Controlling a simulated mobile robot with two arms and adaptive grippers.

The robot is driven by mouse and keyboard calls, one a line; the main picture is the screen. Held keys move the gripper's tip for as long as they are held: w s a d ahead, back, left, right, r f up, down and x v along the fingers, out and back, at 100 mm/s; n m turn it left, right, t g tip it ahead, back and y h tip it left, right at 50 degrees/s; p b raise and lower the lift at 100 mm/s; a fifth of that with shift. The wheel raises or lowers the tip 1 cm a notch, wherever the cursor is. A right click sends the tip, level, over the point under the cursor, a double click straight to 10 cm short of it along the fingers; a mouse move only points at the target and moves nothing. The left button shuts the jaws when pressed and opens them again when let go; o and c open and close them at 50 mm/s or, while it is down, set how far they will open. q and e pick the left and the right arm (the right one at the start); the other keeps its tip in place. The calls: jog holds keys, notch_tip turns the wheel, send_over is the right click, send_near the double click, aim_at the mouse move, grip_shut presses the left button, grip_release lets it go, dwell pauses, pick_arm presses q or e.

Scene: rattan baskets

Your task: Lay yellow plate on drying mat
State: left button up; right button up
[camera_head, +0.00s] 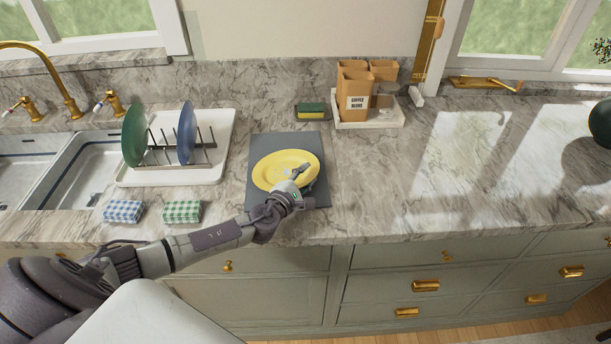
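The yellow plate (270,172) lies over the dark grey drying mat (262,143) on the marble counter. It looks flat, but I cannot tell whether it rests fully on the mat. My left gripper (298,171) reaches in from the lower left, with its fingers over the right part of the plate. The fingers are small and partly hidden by the wrist, so whether they grip the plate or are open does not show. My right gripper is not in view.
A white dish rack (222,130) with a green plate (134,134) and a blue plate (187,132) stands left of the mat. Folded checked cloths (182,211) lie at the front. A sponge (311,111) and coffee canisters (354,92) are behind.

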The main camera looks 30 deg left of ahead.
pick_arm(q)
jog(key=shift+s, duration=0.2)
jog(key=s, duration=0.3)
jog(key=s+r, duration=0.1)
jog(key=s, duration=0.7)
jog(key=shift+s+d+r, duration=0.1)
jog(key=shift+s+r, duration=0.15)
jog(key=shift+r, duration=0.1)
